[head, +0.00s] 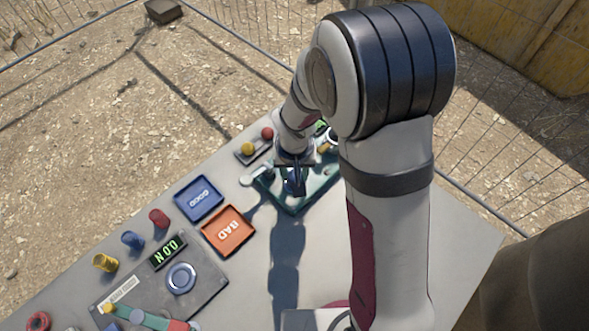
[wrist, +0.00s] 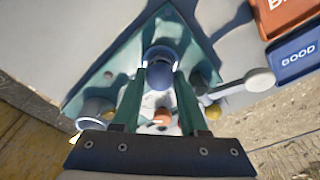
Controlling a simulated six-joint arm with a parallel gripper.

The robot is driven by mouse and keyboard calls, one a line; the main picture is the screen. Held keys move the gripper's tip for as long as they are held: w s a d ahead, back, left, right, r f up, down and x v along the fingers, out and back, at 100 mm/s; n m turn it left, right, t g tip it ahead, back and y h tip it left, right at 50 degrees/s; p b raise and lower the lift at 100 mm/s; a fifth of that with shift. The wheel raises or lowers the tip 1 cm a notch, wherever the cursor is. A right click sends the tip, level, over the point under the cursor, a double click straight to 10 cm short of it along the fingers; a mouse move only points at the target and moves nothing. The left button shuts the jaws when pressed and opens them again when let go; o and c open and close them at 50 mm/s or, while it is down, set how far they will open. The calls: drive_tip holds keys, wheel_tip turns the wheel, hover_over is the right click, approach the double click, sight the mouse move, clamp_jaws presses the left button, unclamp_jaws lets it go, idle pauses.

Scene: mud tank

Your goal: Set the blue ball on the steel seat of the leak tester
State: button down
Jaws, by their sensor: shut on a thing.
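My gripper (wrist: 160,78) is shut on the blue ball (wrist: 159,75), which sits between the fingertips in the wrist view. The leak tester is a green triangular plate (wrist: 122,72), also in the head view (head: 294,209). Its steel seat (wrist: 158,50) shows as a pale ring just behind and partly under the ball. Whether the ball touches the seat I cannot tell. In the head view my gripper (head: 294,178) points down over the green plate, and I cannot make out the ball or seat there.
A round grey paddle (wrist: 260,81) juts out beside the plate. A yellow ball (head: 248,149) and a red ball (head: 267,133) sit near the table's far edge. A blue GOOD tray (head: 183,211) and an orange BAD tray (head: 207,244) lie left of the tester. A scale (head: 210,273) stands nearer.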

drive_tip(key=shift+f, duration=0.25)
unclamp_jaws()
drive_tip(key=shift+r, duration=3.8)
drive_tip(key=s+d+r+m, duration=0.1)
drive_tip(key=s+d+r, duration=0.1)
drive_tip(key=s, duration=0.5)
drive_tip(key=s+d+r+m+g+y, duration=0.1)
drive_tip(key=s+d+r+m, duration=0.1)
drive_tip(key=s+r, duration=0.2)
drive_tip(key=s+d+r+m+g, duration=0.1)
drive_tip(key=s+d+r+m, duration=0.1)
drive_tip(key=s, duration=0.9)
drive_tip(key=shift+r+y, duration=0.4)
drive_tip(key=shift+r, duration=0.15)
